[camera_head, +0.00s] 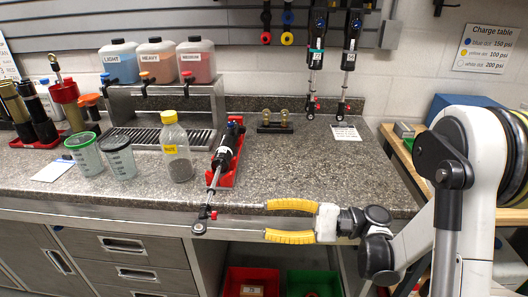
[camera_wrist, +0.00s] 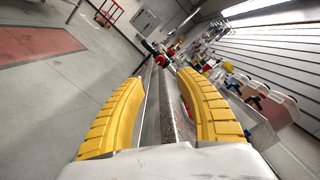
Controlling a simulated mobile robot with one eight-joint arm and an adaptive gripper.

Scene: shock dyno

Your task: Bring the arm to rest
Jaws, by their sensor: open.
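My gripper (camera_head: 268,220) has two yellow ribbed fingers and is open. In the head view it lies level at the front edge of the grey speckled counter (camera_head: 300,175), pointing left. Nothing shows between the fingers there. In the wrist view the fingers (camera_wrist: 158,80) stand apart, with the counter edge seen between them. A black shock absorber (camera_head: 229,145) lies in a red cradle on the counter. Its silver rod end (camera_head: 199,227) sticks out past the front edge, left of my fingertips and apart from them.
A clear bottle with a yellow cap (camera_head: 175,150) and two cups (camera_head: 118,155) stand left of the shock. A rack holds three jugs (camera_head: 156,60) behind. Two shocks (camera_head: 349,50) hang at the back wall. Red (camera_head: 250,276) and green (camera_head: 313,280) bins sit below the counter. The counter's right part is mostly clear.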

